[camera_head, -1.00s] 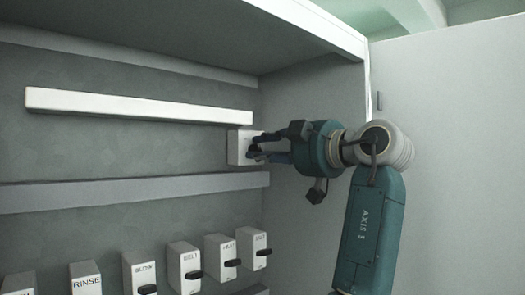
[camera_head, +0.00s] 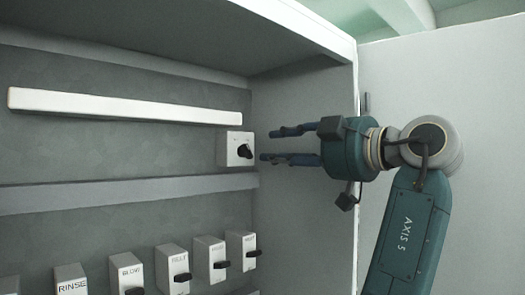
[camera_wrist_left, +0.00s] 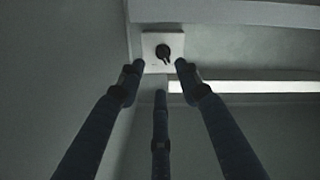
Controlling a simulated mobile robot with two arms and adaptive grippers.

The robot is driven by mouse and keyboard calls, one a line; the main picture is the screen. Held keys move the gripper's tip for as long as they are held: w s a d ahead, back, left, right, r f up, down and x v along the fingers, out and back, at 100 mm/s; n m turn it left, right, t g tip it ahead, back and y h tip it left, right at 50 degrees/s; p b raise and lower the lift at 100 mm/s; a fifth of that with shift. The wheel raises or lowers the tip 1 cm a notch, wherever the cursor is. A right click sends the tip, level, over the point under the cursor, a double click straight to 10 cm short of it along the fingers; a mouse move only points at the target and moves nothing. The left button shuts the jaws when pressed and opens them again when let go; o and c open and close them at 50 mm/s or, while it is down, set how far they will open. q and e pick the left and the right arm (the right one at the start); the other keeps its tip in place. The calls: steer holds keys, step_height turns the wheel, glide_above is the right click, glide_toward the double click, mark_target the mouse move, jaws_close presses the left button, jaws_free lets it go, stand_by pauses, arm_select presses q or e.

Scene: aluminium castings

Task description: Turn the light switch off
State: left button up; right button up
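The light switch is a small white box (camera_head: 228,148) with a black rotary knob (camera_head: 245,151), at the right end of the upper back panel. In the left wrist view the white switch plate (camera_wrist_left: 152,42) is straight ahead, and its knob points down and slightly right. My left gripper (camera_head: 268,146) is open and empty, just right of the switch and apart from the knob. Its three dark blue fingers (camera_wrist_left: 160,74) are spread in the left wrist view. The marks on the switch are too small to read. My right gripper is not in view.
A long white light bar (camera_head: 125,106) runs left of the switch; it looks bright in the left wrist view (camera_wrist_left: 260,87). A grey rail (camera_head: 120,190) runs below. Several labelled knob boxes, including RINSE (camera_head: 70,280), line the bottom. A side wall (camera_head: 305,180) stands right.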

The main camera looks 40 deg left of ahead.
arm_select(q)
steer(key=shift+s+d, duration=0.2)
steer(key=shift+d, duration=1.75)
steer(key=shift+f, duration=0.1)
